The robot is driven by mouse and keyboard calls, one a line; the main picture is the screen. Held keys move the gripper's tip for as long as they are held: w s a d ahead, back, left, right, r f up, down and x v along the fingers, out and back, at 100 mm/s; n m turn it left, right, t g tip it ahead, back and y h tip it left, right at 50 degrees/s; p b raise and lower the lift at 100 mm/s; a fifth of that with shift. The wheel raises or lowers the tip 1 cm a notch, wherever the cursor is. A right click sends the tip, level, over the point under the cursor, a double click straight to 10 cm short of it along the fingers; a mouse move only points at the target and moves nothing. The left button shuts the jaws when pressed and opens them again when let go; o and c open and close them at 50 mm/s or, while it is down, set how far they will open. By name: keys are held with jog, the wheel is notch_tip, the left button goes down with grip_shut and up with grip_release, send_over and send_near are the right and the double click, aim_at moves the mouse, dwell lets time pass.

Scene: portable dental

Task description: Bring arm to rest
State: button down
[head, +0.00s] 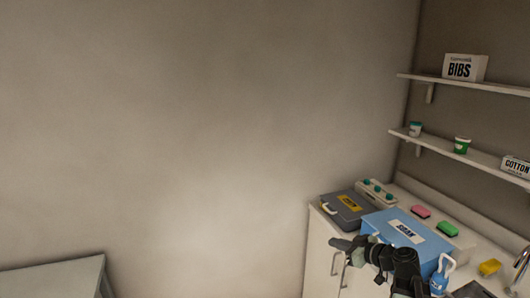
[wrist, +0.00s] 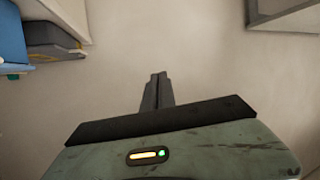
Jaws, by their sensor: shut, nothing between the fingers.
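My gripper (head: 340,244) is at the left end of my arm in the head view, in front of the counter's cabinet and near the blue case. It points left. In the wrist view my gripper (wrist: 158,78) shows its fingers together, with nothing between them and plain wall or floor beyond. The arm's dark links rise from the bottom edge of the head view.
A blue case (head: 405,232), a dark grey case (head: 345,207) and several sponges lie on the counter behind my arm. Shelves hang at right; a pale table (head: 55,280) is lower left. Between them is clear.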

jog(key=s+a+f+g+h, duration=0.1)
jog(key=s+a+f+g, duration=0.4)
jog(key=a, duration=0.4)
jog(key=s+a+f+g+h, duration=0.2)
jog(key=s+a+f+g, duration=0.15)
jog(key=a+f, duration=0.5)
jog(key=s+d+f+m+g+h, duration=0.2)
jog(key=s+d+m+h, duration=0.3)
jog(key=d+m, duration=0.3)
jog(key=shift+s+d+f+m+g, duration=0.15)
jog(key=shift+s+d+m+g, duration=0.25)
jog(key=shift+s, duration=0.5)
jog(key=shift+a, duration=0.1)
